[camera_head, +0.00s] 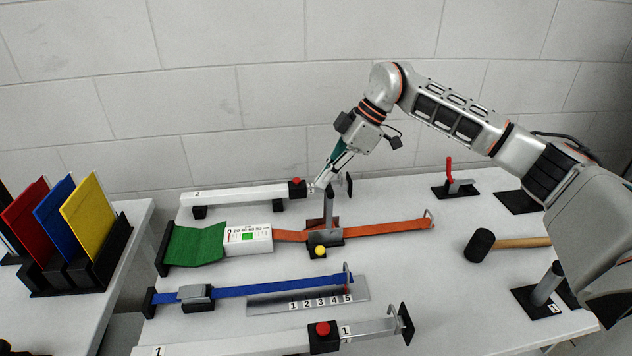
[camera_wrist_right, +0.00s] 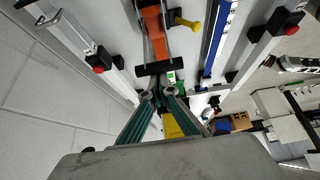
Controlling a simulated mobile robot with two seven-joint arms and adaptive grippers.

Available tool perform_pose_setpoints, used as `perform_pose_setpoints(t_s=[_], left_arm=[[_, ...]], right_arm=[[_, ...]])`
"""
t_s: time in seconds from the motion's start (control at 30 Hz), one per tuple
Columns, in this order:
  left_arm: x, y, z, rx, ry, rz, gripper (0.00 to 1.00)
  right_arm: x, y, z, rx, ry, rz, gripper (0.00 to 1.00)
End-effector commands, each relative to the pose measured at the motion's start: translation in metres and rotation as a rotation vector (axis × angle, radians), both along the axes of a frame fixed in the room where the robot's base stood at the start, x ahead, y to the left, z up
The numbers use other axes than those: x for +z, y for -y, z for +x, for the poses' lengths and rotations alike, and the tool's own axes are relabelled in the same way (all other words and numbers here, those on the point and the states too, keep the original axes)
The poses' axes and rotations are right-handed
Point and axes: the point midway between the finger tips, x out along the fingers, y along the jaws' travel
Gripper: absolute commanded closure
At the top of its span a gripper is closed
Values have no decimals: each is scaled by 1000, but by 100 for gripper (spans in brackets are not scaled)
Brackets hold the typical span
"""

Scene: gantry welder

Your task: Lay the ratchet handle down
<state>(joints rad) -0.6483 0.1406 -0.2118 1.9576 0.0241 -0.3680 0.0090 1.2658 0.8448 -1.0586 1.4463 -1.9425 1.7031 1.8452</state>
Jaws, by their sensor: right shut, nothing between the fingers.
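The ratchet handle (camera_head: 328,207) stands upright, a grey lever rising from the ratchet on the orange strap (camera_head: 385,230) in the middle of the table. In the right wrist view, its black crossbar (camera_wrist_right: 155,69) lies just beyond the fingertips, with the orange strap (camera_wrist_right: 154,30) behind it. My right gripper (camera_head: 321,184), with teal fingers, is shut and empty close to the top of the handle. It also shows in the right wrist view (camera_wrist_right: 160,93). I cannot tell whether the fingertips touch the handle. My left gripper is not in view.
A yellow knob (camera_head: 319,252) sits in front of the ratchet. A white box (camera_head: 248,239) and green strap (camera_head: 196,245) lie left. A blue strap (camera_head: 265,287) is nearer, a rail with a red button (camera_head: 297,182) is behind, and a mallet (camera_head: 480,246) is right.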

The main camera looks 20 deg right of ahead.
Motion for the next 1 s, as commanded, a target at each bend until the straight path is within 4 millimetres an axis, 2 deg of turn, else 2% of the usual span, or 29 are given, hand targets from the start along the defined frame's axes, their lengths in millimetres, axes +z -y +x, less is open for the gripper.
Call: perform_pose_setpoints(t_s=[0.03,0.1,0.27,0.47,0.57,0.77,1.0], left_arm=[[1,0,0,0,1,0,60],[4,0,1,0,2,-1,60],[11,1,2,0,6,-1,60],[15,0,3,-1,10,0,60],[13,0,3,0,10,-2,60],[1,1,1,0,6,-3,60],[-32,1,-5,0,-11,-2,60]], right_arm=[[-4,11,-3,-8,3,42,100],[-3,21,-6,-9,18,106,100],[-1,40,-11,-3,22,106,100],[-9,62,-17,-7,58,258,100],[-14,71,-20,-9,93,395,100],[-22,90,-24,-5,145,576,100],[-42,117,-30,-5,193,757,100]])
